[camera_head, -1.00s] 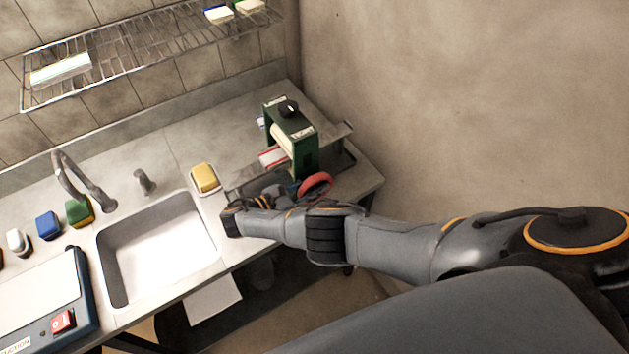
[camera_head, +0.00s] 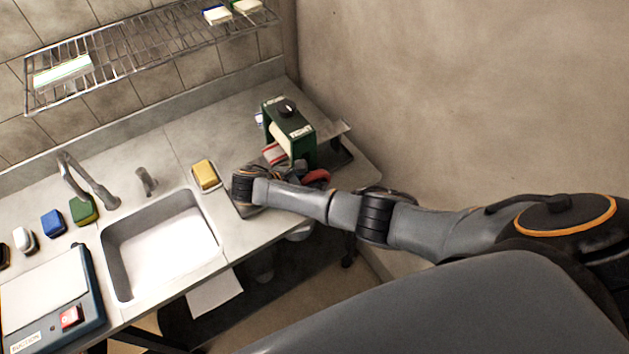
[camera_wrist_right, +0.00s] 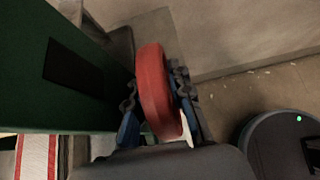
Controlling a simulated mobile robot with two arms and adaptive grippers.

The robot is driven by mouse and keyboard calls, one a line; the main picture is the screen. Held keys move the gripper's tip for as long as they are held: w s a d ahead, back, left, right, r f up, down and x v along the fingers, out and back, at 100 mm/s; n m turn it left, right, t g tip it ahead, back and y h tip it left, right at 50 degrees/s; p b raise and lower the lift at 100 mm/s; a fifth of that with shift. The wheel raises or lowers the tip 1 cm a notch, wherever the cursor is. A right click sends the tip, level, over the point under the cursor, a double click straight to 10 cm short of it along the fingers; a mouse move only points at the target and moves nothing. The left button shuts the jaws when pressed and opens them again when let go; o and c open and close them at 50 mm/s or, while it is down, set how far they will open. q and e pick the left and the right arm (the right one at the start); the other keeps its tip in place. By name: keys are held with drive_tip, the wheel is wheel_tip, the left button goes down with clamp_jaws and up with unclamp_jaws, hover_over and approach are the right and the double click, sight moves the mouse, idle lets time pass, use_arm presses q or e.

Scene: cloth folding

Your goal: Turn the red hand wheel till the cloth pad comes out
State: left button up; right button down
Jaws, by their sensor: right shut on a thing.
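The red hand wheel (camera_head: 318,176) is on the near side of a green press-like device (camera_head: 303,148) at the counter's right end. In the right wrist view the wheel (camera_wrist_right: 156,80) stands between the two fingers of my right gripper (camera_wrist_right: 157,100), which is shut on its rim. In the head view my forearm and gripper hide part of the wheel. A white cloth with a red stripe (camera_head: 274,153) shows at the left side of the device, and again at the lower left of the wrist view (camera_wrist_right: 36,155). My left gripper is out of view.
A yellow sponge (camera_head: 205,174) lies left of the device, beside the sink (camera_head: 108,245). A wire shelf (camera_head: 150,50) hangs above. A wall closes off the right. A round dark object with a green light (camera_wrist_right: 290,140) shows in the wrist view.

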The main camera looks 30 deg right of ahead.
drive_tip(key=shift+s+f, duration=0.15)
drive_tip(key=c, duration=1.5)
unclamp_jaws()
drive_tip(key=shift+d, duration=0.1)
drive_tip(key=v, duration=0.6)
drive_tip(key=shift+a, duration=0.25)
drive_tip(key=shift+w+v, duration=0.2)
drive_tip(key=shift+v, duration=2.5)
drive_tip(key=shift+d, duration=0.15)
